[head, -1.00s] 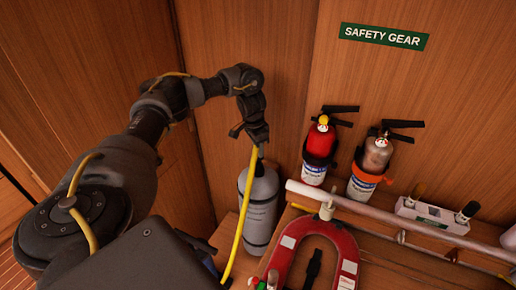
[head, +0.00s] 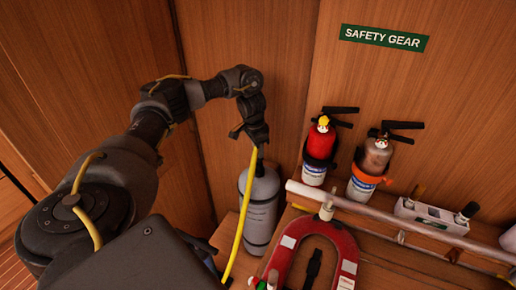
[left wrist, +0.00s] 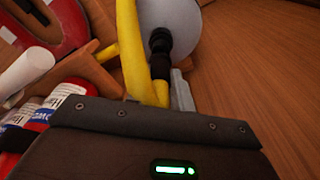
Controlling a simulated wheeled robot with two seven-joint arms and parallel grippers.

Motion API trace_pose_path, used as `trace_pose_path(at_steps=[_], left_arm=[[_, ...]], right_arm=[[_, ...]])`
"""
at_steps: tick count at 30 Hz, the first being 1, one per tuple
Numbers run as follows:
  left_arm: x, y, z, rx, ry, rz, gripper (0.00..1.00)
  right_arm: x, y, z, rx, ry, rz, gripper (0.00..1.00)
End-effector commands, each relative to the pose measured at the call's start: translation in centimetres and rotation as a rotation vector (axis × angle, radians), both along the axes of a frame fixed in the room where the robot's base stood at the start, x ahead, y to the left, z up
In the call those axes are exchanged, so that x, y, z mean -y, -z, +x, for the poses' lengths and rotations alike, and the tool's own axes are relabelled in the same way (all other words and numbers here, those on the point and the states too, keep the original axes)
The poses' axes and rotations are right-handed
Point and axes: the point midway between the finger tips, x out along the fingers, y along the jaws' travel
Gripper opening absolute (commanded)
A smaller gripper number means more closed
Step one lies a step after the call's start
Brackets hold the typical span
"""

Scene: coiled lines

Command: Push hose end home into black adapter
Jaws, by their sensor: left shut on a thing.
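My left gripper (head: 254,138) is shut on the yellow hose (head: 240,212) close above a grey cylinder (head: 260,208) in the head view. The hose hangs from the gripper to the bottom edge. In the left wrist view, the black adapter (left wrist: 160,58) sticks out from the rounded cylinder top (left wrist: 190,22). A yellow hose end (left wrist: 162,94) is lined up with the adapter and seems to meet it; how deep it sits I cannot tell. Another length of the hose (left wrist: 131,45) runs alongside. Part of a grey finger (left wrist: 182,92) shows. My right gripper is not in view.
A white tube (head: 370,212) and a red horseshoe-shaped float (head: 346,246) lie nearer. The wall left of the cylinder is bare.

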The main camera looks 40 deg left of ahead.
Motion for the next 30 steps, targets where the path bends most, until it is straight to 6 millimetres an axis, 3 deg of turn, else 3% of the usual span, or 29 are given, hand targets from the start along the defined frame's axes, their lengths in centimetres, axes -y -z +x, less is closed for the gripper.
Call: trace_pose_path(at_steps=[30], left_arm=[[0.0, 2.3, 0.0, 0.000, 0.000, 0.000, 0.01]], right_arm=[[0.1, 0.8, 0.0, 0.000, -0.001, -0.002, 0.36]])
